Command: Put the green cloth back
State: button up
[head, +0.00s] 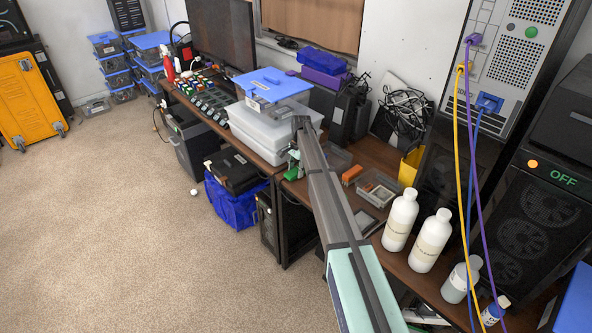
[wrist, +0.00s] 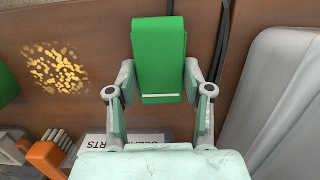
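The green cloth (wrist: 158,55) shows in the wrist view as a folded, block-like green piece with a pale stripe near its lower edge. It is over the brown table top, at the top centre. My gripper (wrist: 160,85) is open, one finger on each side of the cloth's lower end. The fingertips are close to its edges; I cannot tell whether they touch. In the head view, green shows small (head: 291,172) below my arm's far end, beside the clear bins; my arm hides much of this spot.
A grey bin (wrist: 275,100) stands close on the right in the wrist view. A yellow speckled patch (wrist: 54,69) and an orange-handled item (wrist: 45,155) are at the left. White bottles (head: 401,220) stand along the table's front edge. Clear stacked bins (head: 262,130) stand beside my arm's end.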

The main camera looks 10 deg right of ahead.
jog(key=shift+o, duration=0.5)
jog(key=o, duration=0.5)
jog(key=shift+o, duration=0.2)
jog(key=shift+w+d+r+p, duration=0.15)
jog(key=shift+r+p, duration=0.35)
jog(key=shift+r, duration=0.85)
jog(key=shift+d+r+p, duration=0.15)
jog(key=shift+r+p, duration=0.4)
jog(key=shift+r, duration=0.75)
jog(key=shift+w+d+r+p, duration=0.15)
jog(key=shift+r+p, duration=0.35)
jog(key=shift+r, duration=0.85)
